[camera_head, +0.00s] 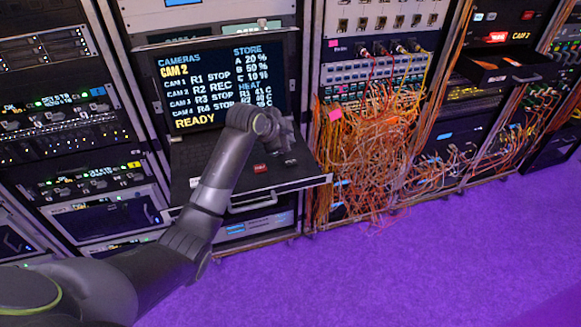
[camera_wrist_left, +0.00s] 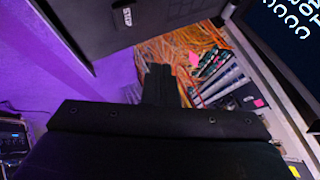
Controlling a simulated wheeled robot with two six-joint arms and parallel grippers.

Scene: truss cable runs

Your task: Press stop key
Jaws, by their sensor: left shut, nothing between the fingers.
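A red key (camera_head: 260,168) sits on the dark pull-out shelf (camera_head: 207,196) below the screen; its lettering is too small to read in the head view. A dark key (camera_head: 290,161) is to its right. In the left wrist view a dark key (camera_wrist_left: 122,17) with white lettering, hard to read, shows on a dark panel at the top. My left gripper (camera_head: 286,143) is above the right part of the shelf, near the keys; contact cannot be told. Its fingers (camera_wrist_left: 158,82) are closed together and empty. My right gripper is out of view.
The screen (camera_head: 230,80) behind the shelf reads CAM 2 and READY. Tangled orange cables (camera_head: 365,150) hang to the right. Racks stand on both sides. The purple floor (camera_head: 400,260) in front is clear.

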